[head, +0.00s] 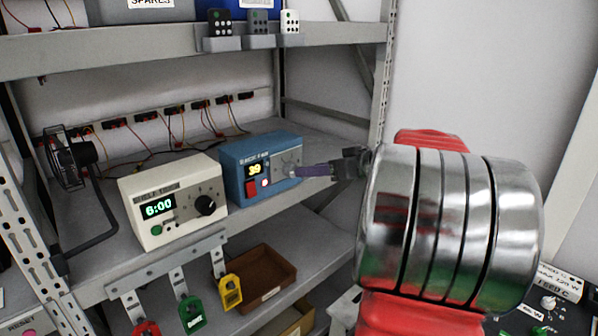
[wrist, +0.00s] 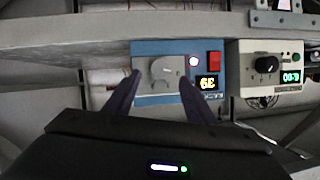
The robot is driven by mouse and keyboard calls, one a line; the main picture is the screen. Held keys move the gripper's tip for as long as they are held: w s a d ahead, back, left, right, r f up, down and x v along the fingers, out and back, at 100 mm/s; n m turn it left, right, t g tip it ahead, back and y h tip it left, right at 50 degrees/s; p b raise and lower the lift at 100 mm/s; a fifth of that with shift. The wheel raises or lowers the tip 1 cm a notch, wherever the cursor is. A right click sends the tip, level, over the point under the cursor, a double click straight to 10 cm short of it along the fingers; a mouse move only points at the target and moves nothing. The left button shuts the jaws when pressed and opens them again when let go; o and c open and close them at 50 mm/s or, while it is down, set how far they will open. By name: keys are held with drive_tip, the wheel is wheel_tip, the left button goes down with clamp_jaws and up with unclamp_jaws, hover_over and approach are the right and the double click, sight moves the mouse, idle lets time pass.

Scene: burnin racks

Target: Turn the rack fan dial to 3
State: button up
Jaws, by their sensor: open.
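The blue rack fan box (head: 237,182) sits on the middle shelf in the head view, with a lit display reading 39 and a red switch. It shows upside down in the wrist view (wrist: 144,48). Its grey dial (wrist: 163,68) has a white pointer mark; the number it points at is too small to read. My gripper (wrist: 160,79) is open, with one purple finger on each side of the dial. I cannot tell whether the fingers touch it. In the head view my gripper (head: 298,172) reaches the box's right side and partly hides the dial.
A cream timer box (head: 171,208) reading 6:00, with a black knob, stands left of the blue box. A small black fan (head: 70,158) is farther left. Colored tags (head: 230,290) hang from the shelf front. A brown tray (head: 262,281) lies below. Remotes (head: 258,24) sit above.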

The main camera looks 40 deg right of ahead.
sight(291, 170)
drive_tip(key=x, duration=0.6)
drive_tip(key=shift+w+a, duration=0.1)
drive_tip(key=shift+c, duration=0.4)
drive_tip(key=c, duration=0.9)
drive_tip(key=shift+c, duration=0.3)
